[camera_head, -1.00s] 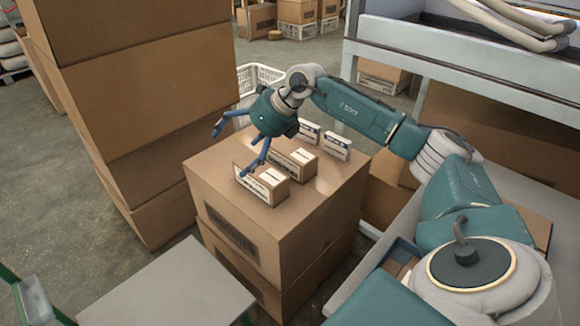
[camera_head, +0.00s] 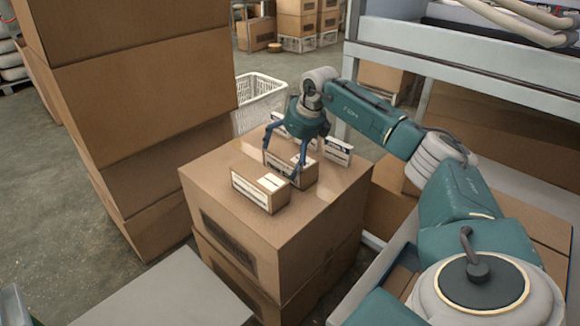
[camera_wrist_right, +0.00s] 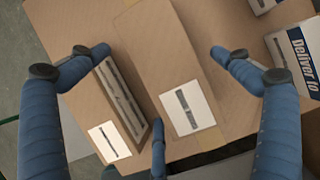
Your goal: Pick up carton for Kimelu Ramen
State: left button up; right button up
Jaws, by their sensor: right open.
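Several small cartons stand on top of a large brown box (camera_head: 300,232). The front brown carton (camera_head: 262,192) has a white printed side. The middle brown carton (camera_head: 305,170) is just behind it. My right gripper (camera_head: 282,163) is open and points down around the middle carton. In the right wrist view, that carton (camera_wrist_right: 165,60) lies between the spread fingers of the right gripper (camera_wrist_right: 160,52), and the front carton (camera_wrist_right: 122,105) is at the left finger. I cannot read Kimelu Ramen on any label. My left gripper is not in view.
A white-and-blue carton (camera_head: 338,152) stands behind; it shows at right in the wrist view (camera_wrist_right: 297,58). Tall stacked boxes (camera_head: 150,95) rise at left. A white basket (camera_head: 262,98) is behind, a shelf frame (camera_head: 460,75) at right. A grey surface (camera_head: 170,295) is at front left.

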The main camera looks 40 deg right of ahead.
jog(key=shift+x, duration=1.2)
jog(key=shift+r, duration=0.1)
jog(key=c, duration=1.5)
jog(key=shift+r, duration=0.1)
